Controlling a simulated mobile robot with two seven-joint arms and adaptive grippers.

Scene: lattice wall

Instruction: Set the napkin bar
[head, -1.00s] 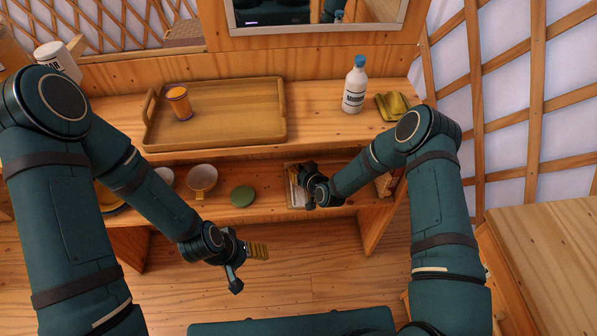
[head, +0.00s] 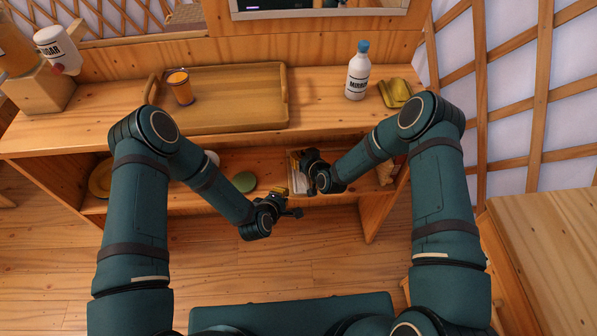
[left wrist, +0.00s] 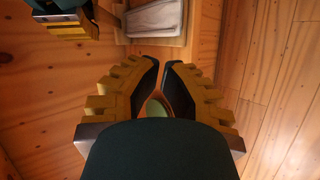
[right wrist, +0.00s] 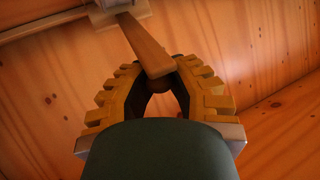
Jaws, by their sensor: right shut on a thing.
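A napkin holder, a shallow wooden tray, stands on the lower shelf and is partly hidden by my right arm. Its white napkins show in the head view (head: 297,172) and left wrist view (left wrist: 155,19). My right gripper (head: 309,161) is at the holder. In the right wrist view, my right gripper (right wrist: 163,72) is shut on the near end of a wooden bar (right wrist: 146,44), whose far end meets a pale part. My left gripper (head: 280,191) is just left of and in front of the holder. In the left wrist view, its fingertips (left wrist: 162,63) nearly meet, with nothing seen held.
The upper board bears a wooden tray (head: 235,112) with an orange cup (head: 181,88), a white bottle (head: 357,75) and a yellow-green packet (head: 395,93). A green disc (head: 244,181) and a yellow plate (head: 100,180) are on the lower shelf. A wooden surface (head: 550,240) stands at right.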

